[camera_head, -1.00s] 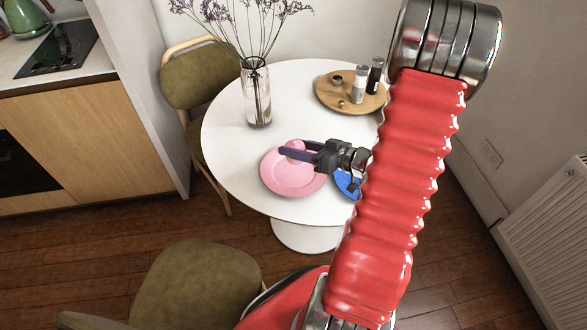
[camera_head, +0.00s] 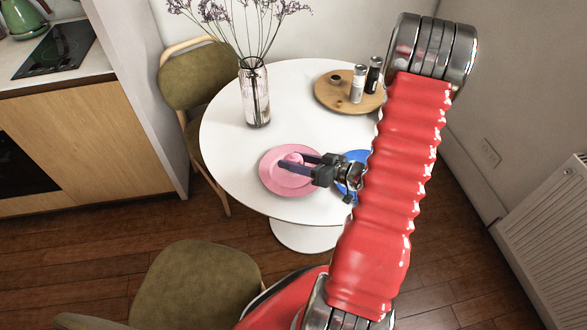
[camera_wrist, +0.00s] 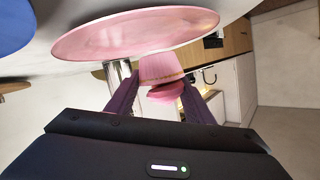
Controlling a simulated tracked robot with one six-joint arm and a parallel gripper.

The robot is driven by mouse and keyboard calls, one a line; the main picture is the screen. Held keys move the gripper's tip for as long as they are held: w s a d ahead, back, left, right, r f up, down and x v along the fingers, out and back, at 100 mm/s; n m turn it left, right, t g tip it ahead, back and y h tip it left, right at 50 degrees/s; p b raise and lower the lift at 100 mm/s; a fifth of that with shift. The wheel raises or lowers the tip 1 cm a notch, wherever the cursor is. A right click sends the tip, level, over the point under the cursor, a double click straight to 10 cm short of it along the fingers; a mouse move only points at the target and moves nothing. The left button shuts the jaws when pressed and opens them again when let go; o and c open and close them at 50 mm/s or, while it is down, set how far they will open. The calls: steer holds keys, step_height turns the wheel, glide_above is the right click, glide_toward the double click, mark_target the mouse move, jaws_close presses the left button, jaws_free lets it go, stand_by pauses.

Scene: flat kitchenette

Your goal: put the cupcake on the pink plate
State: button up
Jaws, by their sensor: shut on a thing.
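The pink plate (camera_head: 281,187) lies on the white round table, near its front edge. My gripper (camera_head: 291,162) is low over the plate and shut on the pink cupcake (camera_head: 293,158). In the wrist view the cupcake (camera_wrist: 160,70) sits between the two dark fingers (camera_wrist: 160,98), and its base is at or very near the surface of the pink plate (camera_wrist: 135,36). I cannot tell whether it touches. The fingers hide parts of the cupcake in the head view.
A blue plate (camera_head: 351,172) is right beside the pink plate, partly behind my arm. A glass vase (camera_head: 256,95) with dried flowers stands further back. A wooden tray (camera_head: 335,101) with shakers is at the back right. Chairs stand around the white table (camera_head: 300,126).

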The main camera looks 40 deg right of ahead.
steer(key=shift+f, duration=1.7)
steer(key=o, duration=0.6)
steer(key=shift+o, duration=0.2)
steer(key=shift+v, duration=6)
steer(key=shift+r, duration=0.1)
